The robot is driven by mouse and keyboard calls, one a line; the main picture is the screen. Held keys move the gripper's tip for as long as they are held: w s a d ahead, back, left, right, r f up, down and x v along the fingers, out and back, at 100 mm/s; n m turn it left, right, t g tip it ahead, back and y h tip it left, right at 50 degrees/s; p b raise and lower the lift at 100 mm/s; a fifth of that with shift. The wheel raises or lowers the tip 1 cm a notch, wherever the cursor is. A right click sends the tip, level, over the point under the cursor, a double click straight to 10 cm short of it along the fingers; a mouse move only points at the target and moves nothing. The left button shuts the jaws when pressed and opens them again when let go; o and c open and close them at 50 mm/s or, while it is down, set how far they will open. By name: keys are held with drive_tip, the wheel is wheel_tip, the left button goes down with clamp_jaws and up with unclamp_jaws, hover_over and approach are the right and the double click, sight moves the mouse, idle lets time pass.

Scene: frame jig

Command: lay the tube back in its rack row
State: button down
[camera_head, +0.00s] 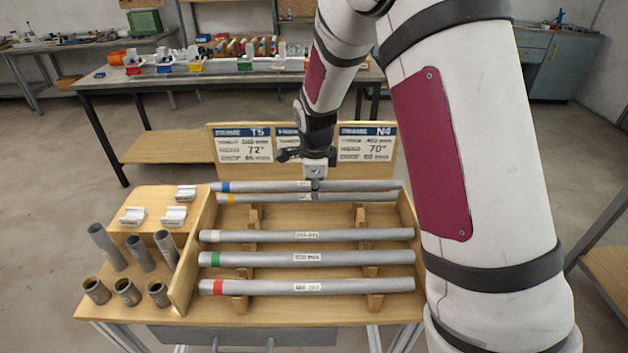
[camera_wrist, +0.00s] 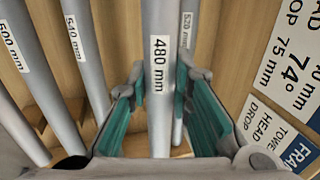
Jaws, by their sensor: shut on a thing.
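My gripper (camera_head: 315,184) is shut around the middle of a grey tube with a blue band (camera_head: 260,187). In the wrist view this tube is labelled 480 mm (camera_wrist: 160,110) and runs between the teal finger pads. It is level and looks raised. A yellow-banded tube (camera_head: 260,198) lies just below it in the picture, partly covered. A tube labelled 520 mm (camera_wrist: 186,40) shows behind the held one in the wrist view. The rack (camera_head: 255,215) has wooden cradles. White-banded (camera_head: 260,236), green-banded (camera_head: 260,259) and red-banded (camera_head: 260,287) tubes lie toward the front.
A board with printed cards (camera_head: 245,150) stands along the back edge, close behind the held tube. A wooden divider (camera_head: 190,265) stands left of the rack. Beyond it are several upright short tubes (camera_head: 105,245) and white blocks (camera_head: 172,217). My arm covers the right side.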

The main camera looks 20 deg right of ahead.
drive_tip(key=shift+f+b, duration=2.35)
drive_tip(key=shift+f, duration=2.85)
drive_tip(key=shift+f, duration=0.25)
drive_tip(key=c, duration=1.4)
unclamp_jaws()
drive_tip(key=shift+o, duration=0.2)
